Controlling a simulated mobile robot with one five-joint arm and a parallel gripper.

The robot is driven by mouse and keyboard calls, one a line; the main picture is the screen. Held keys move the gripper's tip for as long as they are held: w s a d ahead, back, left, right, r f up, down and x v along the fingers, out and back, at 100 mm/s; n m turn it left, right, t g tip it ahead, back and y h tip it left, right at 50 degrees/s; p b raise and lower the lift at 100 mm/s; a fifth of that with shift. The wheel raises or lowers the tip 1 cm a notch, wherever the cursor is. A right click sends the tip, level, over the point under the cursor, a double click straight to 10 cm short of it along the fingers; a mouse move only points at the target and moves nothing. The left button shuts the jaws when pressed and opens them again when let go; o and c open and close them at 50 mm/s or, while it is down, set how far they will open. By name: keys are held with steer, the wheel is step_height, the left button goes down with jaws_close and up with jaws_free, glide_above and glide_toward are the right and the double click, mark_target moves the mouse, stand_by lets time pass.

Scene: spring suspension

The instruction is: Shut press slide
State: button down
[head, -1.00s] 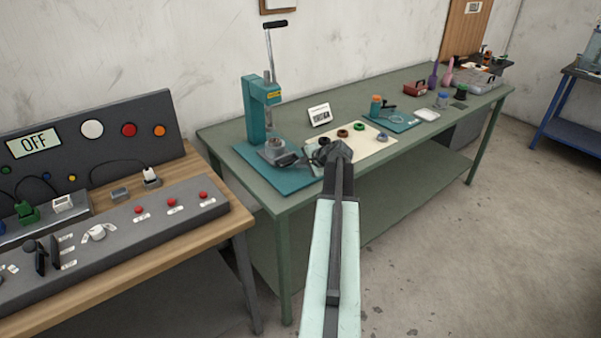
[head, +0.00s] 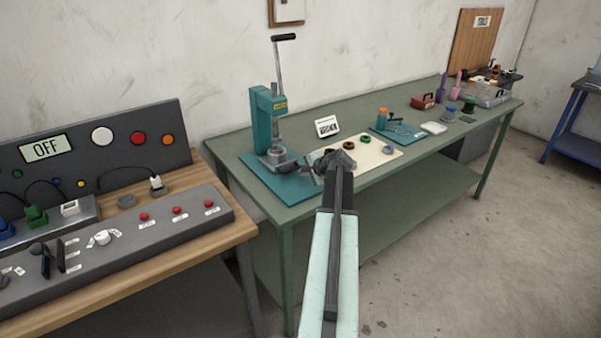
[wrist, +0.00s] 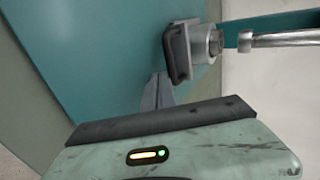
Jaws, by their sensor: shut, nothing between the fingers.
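The teal press (head: 264,120) stands at the left end of the green bench on a teal base plate (head: 278,191). Its slide shows at the foot as a grey metal cup (head: 277,155) with a dark handle (head: 291,167) pointing right. In the wrist view the dark handle (wrist: 177,54) and the round metal part (wrist: 207,43) are above and right of my fingers. My gripper (head: 322,165) is shut and empty, just right of the handle and low over the plate edge. The shut fingertips (wrist: 158,78) are close to the handle; I cannot tell whether they touch.
A cream mat (head: 384,152) with several coloured rings lies right of my gripper. A small white sign (head: 327,126) stands behind it. The press lever (head: 279,65) rises above. A wooden table with a grey control panel (head: 150,228) stands at the left.

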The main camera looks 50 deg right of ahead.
steer(key=shift+s+a+f, duration=0.1)
steer(key=shift+s+a, duration=0.8)
steer(key=shift+s, duration=0.25)
steer(key=p+v, duration=0.6)
steer(key=v, duration=0.4)
steer(key=shift+s+d, duration=0.15)
steer(key=shift+d, duration=0.05)
